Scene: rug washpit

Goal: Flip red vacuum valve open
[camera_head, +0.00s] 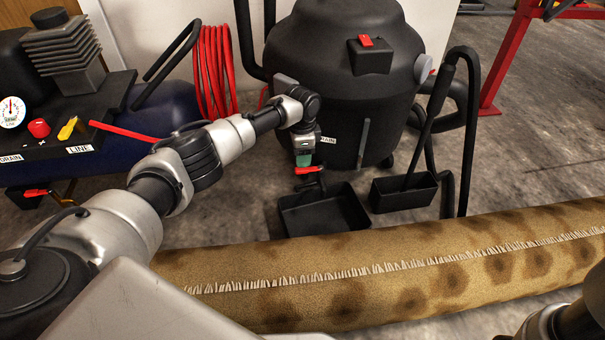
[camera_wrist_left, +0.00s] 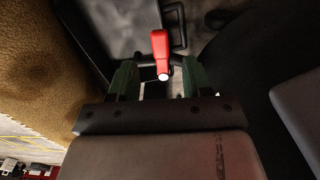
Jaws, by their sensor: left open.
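The red vacuum valve lever (camera_head: 308,170) is low on the front of the black vacuum drum (camera_head: 345,60), just above a black tray. My left gripper (camera_head: 303,160) points down right above the lever, in front of the drum. In the left wrist view the red lever (camera_wrist_left: 160,52) lies ahead of and between the two green fingertips of the left gripper (camera_wrist_left: 154,80). The fingers are open with the lever's pale end near the gap; I cannot tell whether they touch it. The valve body is partly hidden. My right gripper does not show.
A black tray (camera_head: 322,212) lies on the floor below the valve, and a smaller black bin (camera_head: 403,192) stands to its right. A rolled patterned rug (camera_head: 400,272) crosses the foreground.

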